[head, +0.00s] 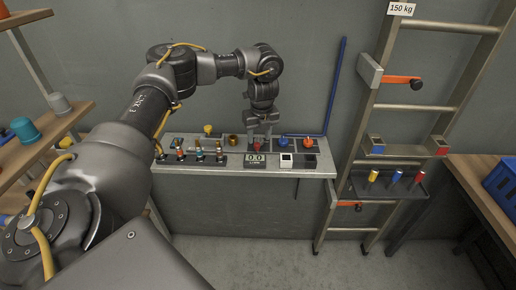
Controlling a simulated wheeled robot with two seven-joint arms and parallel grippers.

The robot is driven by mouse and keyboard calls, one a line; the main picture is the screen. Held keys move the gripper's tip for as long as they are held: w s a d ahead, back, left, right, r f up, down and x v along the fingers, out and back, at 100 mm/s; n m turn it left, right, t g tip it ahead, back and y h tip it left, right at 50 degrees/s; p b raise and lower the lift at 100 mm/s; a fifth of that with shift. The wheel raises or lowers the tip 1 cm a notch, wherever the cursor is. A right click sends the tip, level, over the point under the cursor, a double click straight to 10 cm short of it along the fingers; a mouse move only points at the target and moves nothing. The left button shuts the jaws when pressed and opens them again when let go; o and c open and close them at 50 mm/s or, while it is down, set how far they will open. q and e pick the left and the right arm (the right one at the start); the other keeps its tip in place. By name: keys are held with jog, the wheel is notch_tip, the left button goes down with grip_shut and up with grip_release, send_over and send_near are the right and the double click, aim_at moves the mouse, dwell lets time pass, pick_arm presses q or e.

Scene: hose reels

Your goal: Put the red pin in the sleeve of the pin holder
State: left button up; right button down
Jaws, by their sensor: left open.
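My left gripper (259,132) is open and points down over the middle of the wall shelf, just above a small red part (257,147) behind a display reading 0.0. I cannot tell whether its fingers touch that part. A red pin-like piece (420,177) stands upright at the right end of a dark holder (400,188) on the ladder rack, beside a blue one (396,177) and a yellow one (374,175). I cannot tell which part is the task's pin holder or its sleeve. My right gripper is not in view.
The wall shelf (316,171) carries a row of small fittings (198,150), a brass cup (233,140), a white-and-black box (297,160) and blue and orange knobs. A blue pole (335,85) stands right of it. The ladder rack (409,108) has orange levers. Wooden shelves stand left.

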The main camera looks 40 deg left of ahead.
aim_at(257, 144)
pick_arm(q)
jog(key=shift+s+a+f, duration=0.15)
jog(key=shift+s+f, duration=0.1)
jog(key=shift+f, duration=0.2)
jog(key=f, duration=0.1)
jog(key=f+p, duration=0.1)
jog(key=f, duration=0.2)
jog(key=shift+w+a+f, duration=0.2)
jog(key=shift+a, duration=0.2)
jog(key=shift+c, duration=0.9)
grip_shut()
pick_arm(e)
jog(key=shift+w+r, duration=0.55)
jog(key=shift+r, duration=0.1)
pick_arm(q)
jog(key=shift+r, duration=0.1)
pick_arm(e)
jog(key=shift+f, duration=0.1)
